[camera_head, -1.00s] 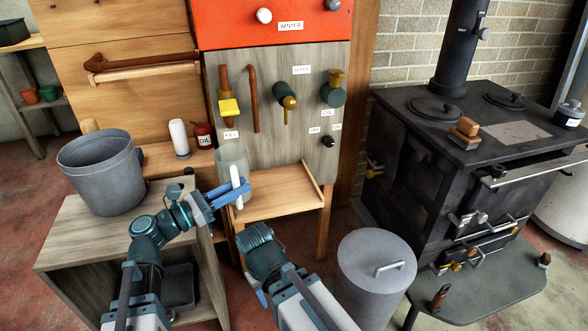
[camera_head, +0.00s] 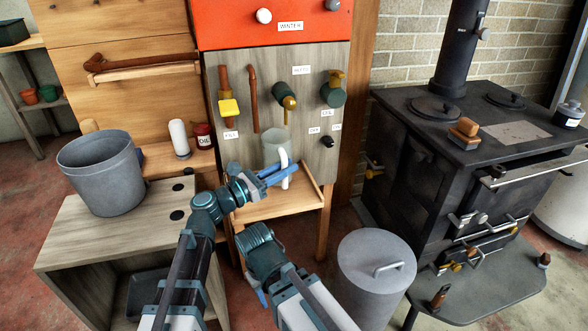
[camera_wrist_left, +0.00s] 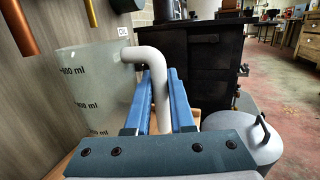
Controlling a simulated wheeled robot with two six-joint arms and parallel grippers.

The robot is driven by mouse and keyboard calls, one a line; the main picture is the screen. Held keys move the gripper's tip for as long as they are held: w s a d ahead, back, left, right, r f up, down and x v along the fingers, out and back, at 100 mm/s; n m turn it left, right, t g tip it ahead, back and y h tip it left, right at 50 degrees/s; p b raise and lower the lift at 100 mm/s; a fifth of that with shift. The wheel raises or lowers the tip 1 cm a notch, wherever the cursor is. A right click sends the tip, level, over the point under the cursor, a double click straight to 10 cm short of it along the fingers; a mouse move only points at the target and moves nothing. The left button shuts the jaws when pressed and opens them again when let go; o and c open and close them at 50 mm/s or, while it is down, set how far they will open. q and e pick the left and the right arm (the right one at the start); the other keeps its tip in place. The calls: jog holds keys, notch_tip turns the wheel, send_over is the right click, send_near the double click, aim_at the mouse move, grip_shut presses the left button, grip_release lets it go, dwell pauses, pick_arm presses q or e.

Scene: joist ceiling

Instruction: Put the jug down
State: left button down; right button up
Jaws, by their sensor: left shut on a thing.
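The jug (camera_head: 273,146) is a clear, pale vessel with a white handle (camera_head: 285,168). My left gripper (camera_head: 280,174) is shut on that handle, its blue fingers on either side. In the left wrist view, the jug (camera_wrist_left: 92,90) shows dark ml marks, and its handle (camera_wrist_left: 156,78) runs down between the fingers (camera_wrist_left: 160,105).
A grey bucket (camera_head: 102,180) stands on the wooden cabinet (camera_head: 75,228) at left. A white bottle (camera_head: 180,139) and a red oil can (camera_head: 203,136) stand behind. A lidded grey bin (camera_head: 372,285) and a black stove (camera_head: 440,170) are at right. The shelf front is bare.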

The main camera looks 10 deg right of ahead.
pick_arm(q)
jog(key=d, duration=0.1)
jog(key=w+d+f+b, duration=0.1)
jog(key=shift+d+f+b, duration=0.3)
jog(key=shift+d, duration=0.05)
jog(key=shift+f, duration=0.15)
jog(key=c, duration=0.8)
grip_release()
jog(key=shift+r, duration=0.2)
jog(key=b+v, duration=0.1)
jog(key=v, duration=1.1)
